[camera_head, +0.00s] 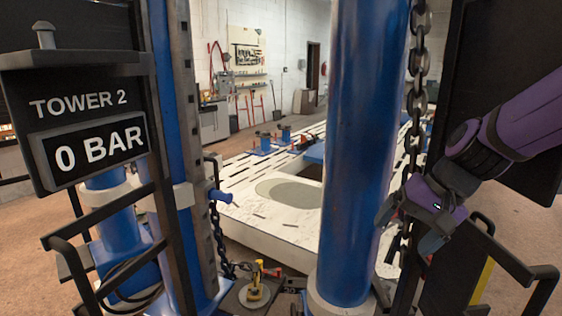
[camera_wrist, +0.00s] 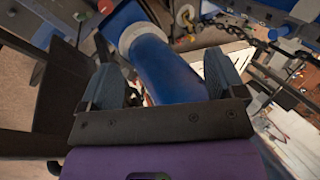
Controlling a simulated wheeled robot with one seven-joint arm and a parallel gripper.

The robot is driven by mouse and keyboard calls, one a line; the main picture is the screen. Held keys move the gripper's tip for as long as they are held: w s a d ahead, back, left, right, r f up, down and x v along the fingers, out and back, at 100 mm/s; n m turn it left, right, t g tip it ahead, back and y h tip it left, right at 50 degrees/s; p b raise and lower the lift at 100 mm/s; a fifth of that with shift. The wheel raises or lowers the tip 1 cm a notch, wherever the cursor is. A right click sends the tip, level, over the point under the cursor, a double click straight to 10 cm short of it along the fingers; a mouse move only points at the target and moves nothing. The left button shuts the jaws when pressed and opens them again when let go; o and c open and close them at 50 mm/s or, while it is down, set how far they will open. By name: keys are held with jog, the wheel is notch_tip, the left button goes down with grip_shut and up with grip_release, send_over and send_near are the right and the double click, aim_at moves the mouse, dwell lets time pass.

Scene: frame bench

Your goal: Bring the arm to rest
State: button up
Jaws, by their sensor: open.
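My gripper (camera_head: 408,222) is at the right of the head view, on my purple and black arm, in front of a hanging chain (camera_head: 418,95). In the wrist view its two blue-grey fingers (camera_wrist: 165,82) stand apart, with nothing held between them. Beyond the fingers is a thick blue column (camera_wrist: 165,66) with a pale collar. The same kind of blue column (camera_head: 360,150) stands just left of my gripper in the head view. I cannot tell whether my gripper touches the chain.
A sign (camera_head: 90,130) reading "TOWER 2, 0 BAR" stands at the left beside a blue post. Black rails (camera_head: 515,265) are below my gripper. A white slotted bench (camera_head: 265,215) lies behind the columns. Brown floor is open at the far right.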

jog(key=s+d+r+n+t+h, duration=0.1)
jog(key=s+d+r+n+h, duration=0.1)
jog(key=s+d+r, duration=0.2)
jog(key=s+d+r+n+t+h, duration=0.1)
jog(key=s+d+r+t+h, duration=0.1)
jog(key=s, duration=0.7)
notch_tip(320, 180, up, 3)
jog(key=shift+s+d+r+n+h, duration=0.15)
jog(key=shift+d+n+h, duration=0.35)
jog(key=shift+d, duration=0.65)
